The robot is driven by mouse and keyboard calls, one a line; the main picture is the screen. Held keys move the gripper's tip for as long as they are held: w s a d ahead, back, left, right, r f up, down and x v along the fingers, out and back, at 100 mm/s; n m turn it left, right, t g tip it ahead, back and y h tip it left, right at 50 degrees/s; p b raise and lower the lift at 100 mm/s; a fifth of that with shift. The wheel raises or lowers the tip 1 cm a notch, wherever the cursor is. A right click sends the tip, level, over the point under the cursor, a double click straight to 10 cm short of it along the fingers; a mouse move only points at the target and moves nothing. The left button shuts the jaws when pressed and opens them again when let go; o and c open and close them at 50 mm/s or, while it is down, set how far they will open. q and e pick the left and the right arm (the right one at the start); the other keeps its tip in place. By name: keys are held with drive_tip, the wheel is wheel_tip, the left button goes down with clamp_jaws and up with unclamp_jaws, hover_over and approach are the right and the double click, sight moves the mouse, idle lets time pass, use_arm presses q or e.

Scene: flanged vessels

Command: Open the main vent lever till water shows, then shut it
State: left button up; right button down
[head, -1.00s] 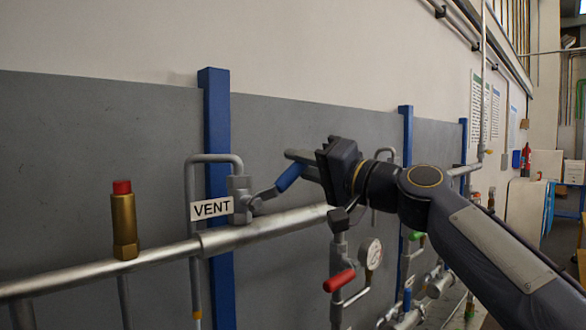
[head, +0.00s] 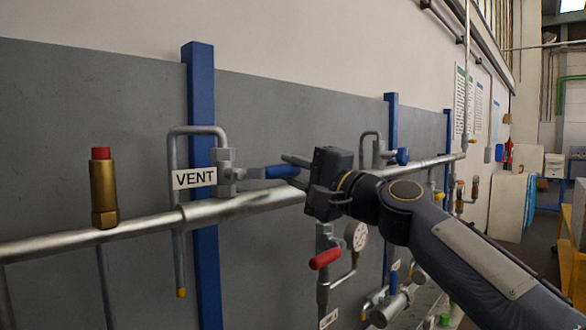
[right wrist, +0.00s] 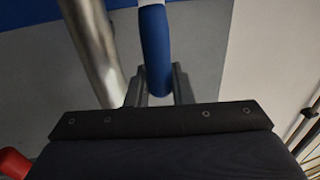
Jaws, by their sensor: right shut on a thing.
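The VENT label (head: 194,178) sits beside the grey vent valve (head: 226,172) on the main pipe. Its lever has a blue handle (head: 270,172) pointing right, nearly level in the head view. My right gripper (head: 297,164) is shut on the outer end of the blue handle. In the right wrist view the blue handle (right wrist: 155,40) runs down between the fingers (right wrist: 157,88). The vent's bent grey tube (head: 174,230) hangs down to a yellow-tipped end (head: 181,292); I see no water at it. My left gripper is out of view.
The silver main pipe (head: 140,228) runs just below the lever. A brass fitting with a red cap (head: 103,190) stands on it at left. A red-handled valve (head: 325,258) and a gauge (head: 357,236) lie below my right gripper. A blue post (head: 204,260) stands behind the vent.

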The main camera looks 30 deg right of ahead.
drive_tip(key=shift+f, duration=0.2)
drive_tip(key=c, duration=1.3)
unclamp_jaws()
drive_tip(key=shift+r, duration=0.1)
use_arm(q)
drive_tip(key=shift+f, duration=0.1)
